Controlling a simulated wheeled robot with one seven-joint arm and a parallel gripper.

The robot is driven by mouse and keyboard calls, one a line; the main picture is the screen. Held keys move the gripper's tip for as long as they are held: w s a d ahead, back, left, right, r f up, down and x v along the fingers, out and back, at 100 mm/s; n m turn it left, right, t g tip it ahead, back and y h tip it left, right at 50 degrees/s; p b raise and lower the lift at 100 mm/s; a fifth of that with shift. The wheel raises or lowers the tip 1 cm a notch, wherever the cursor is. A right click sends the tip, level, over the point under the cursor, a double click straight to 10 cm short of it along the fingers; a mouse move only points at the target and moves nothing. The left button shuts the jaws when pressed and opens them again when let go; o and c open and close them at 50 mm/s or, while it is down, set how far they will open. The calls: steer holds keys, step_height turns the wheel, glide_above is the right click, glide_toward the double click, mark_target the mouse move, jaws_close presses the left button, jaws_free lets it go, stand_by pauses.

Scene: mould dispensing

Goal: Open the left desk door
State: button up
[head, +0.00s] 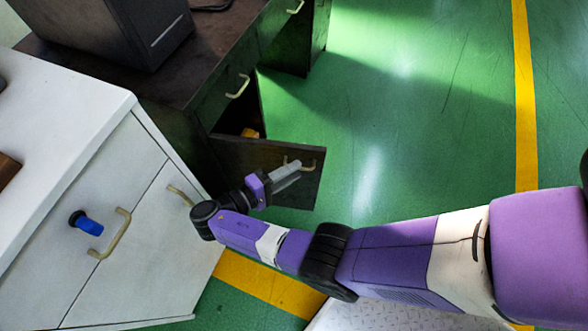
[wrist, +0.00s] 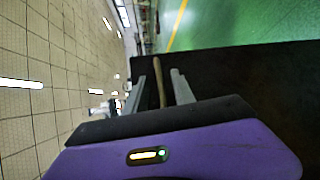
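The dark desk (head: 210,65) has its lower left door (head: 255,152) swung partly open, with the dark inside showing behind it. The door's pale bar handle (head: 308,164) is on its outer face near the free edge. My gripper (head: 297,165) is at this handle, partly covering it in the head view. In the wrist view, the handle (wrist: 160,78) stands between the two grey fingers of my gripper (wrist: 159,85). The fingers are apart, with gaps visible beside the handle, and the dark door panel fills the right side.
A white cabinet (head: 150,190) with two handles and a blue knob (head: 88,225) stands at the left, close to my arm. A yellow-orange object (head: 250,133) shows inside the desk opening. A drawer handle (head: 238,86) is above. Green floor (head: 400,120) to the right is clear.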

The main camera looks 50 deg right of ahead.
steer(key=v, duration=0.7)
steer(key=shift+d, duration=0.1)
stand_by(0.5)
